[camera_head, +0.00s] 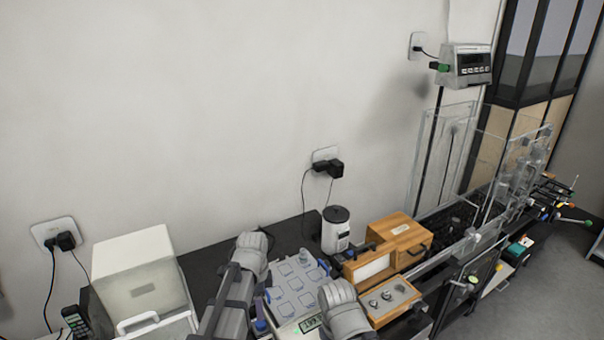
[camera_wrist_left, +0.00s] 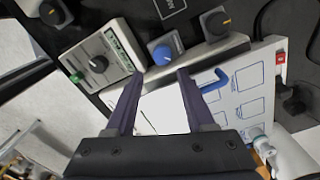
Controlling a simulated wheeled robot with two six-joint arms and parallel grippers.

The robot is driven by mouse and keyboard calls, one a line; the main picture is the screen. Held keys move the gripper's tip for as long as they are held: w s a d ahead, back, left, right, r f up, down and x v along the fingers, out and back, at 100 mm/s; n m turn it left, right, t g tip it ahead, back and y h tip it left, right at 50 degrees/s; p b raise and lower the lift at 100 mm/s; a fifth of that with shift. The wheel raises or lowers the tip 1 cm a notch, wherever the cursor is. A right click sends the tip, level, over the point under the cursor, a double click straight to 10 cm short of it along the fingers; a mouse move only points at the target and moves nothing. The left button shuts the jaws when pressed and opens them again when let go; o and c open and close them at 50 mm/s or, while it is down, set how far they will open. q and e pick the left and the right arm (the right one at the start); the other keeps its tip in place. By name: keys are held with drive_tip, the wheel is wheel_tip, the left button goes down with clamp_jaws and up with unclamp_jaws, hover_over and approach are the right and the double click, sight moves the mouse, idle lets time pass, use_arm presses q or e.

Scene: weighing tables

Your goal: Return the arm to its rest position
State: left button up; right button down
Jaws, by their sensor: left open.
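My left gripper (camera_wrist_left: 158,76) shows in the left wrist view with its two dark fingers spread apart and nothing between them. Its fingertips are over a white panel (camera_wrist_left: 165,108) with blue outlined squares, just below a blue knob (camera_wrist_left: 165,50). I cannot tell whether they touch the panel. In the head view, grey links of my arms rise from the bottom edge in front of the table, and the left gripper's fingers cannot be made out there. My right gripper's fingers do not show in either view.
A white drawer box (camera_head: 140,265) stands at the left. A panel with blue squares (camera_head: 291,283), a white canister (camera_head: 336,228) and wooden boxes (camera_head: 400,235) crowd the middle. A clear-walled case (camera_head: 440,150) is at the right. A grey instrument (camera_wrist_left: 104,55) is near the left fingertips.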

use_arm(q)
drive_tip(key=s+d+n+y, duration=0.1)
drive_tip(key=s+d+n, duration=0.9)
drive_tip(key=s, duration=0.4)
drive_tip(key=shift+n, duration=0.8)
drive_tip(key=shift+s, duration=0.15)
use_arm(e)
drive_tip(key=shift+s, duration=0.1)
